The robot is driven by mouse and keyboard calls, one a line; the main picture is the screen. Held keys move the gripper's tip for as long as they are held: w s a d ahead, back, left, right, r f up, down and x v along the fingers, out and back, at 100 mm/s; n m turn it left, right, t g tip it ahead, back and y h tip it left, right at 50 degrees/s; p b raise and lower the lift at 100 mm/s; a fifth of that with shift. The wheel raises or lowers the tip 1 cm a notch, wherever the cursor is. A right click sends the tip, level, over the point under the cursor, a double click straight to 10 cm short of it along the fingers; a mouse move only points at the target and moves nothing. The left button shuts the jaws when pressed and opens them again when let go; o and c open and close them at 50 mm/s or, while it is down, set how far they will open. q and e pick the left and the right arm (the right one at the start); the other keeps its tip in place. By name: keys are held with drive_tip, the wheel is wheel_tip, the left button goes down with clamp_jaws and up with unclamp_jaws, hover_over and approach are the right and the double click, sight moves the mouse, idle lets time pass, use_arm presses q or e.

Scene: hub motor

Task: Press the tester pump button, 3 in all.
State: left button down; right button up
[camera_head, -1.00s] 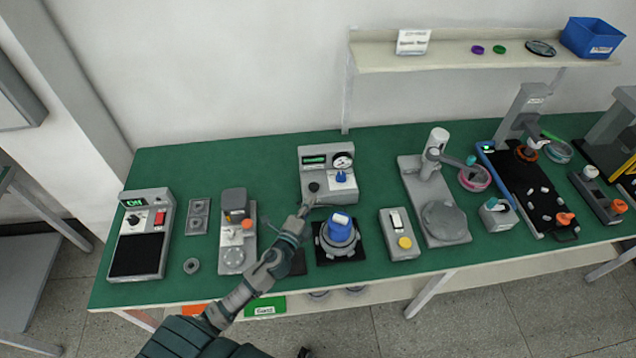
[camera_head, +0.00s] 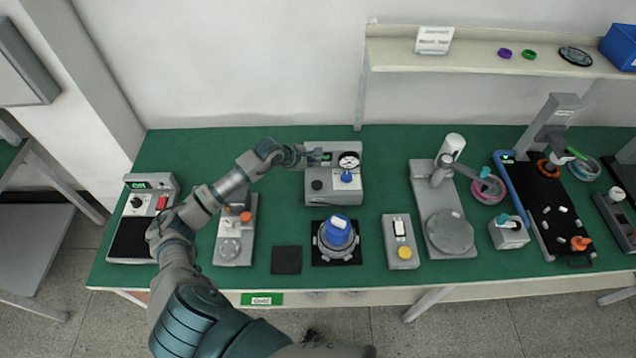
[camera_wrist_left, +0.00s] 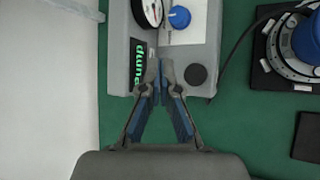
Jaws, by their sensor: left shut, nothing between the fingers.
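The tester (camera_head: 333,190) is a grey box at the back middle of the green table, with a round gauge (camera_head: 348,161), a blue knob (camera_head: 347,178) and a black round button (camera_head: 317,185). In the left wrist view, the black button (camera_wrist_left: 196,74) is to the right of my fingertips, apart from them in the picture. A display with green characters (camera_wrist_left: 138,65) is just left of the fingertips. My left gripper (camera_head: 322,155) is shut and empty over the display end of the tester and partly hides it. Contact cannot be told. My right gripper is not in view.
A hub motor with a blue top (camera_head: 338,232) sits on a black pad in front of the tester. A grey box with a yellow button (camera_head: 405,253) and a grey stand (camera_head: 448,233) are to the right. A shelf (camera_head: 470,55) is on the wall behind.

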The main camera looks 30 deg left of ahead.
sight(316, 185)
use_arm(q)
wheel_tip(316, 185, down, 8)
drive_tip(key=b, duration=0.4)
drive_tip(key=shift+d+f+b, duration=0.1)
drive_tip(key=shift+b, duration=0.2)
drive_tip(key=shift+f+b, duration=0.3)
drive_tip(key=shift+f, duration=0.05)
drive_tip(key=shift+d+r, duration=0.1)
drive_tip(key=shift+d, duration=0.05)
idle(0.5)
idle(0.5)
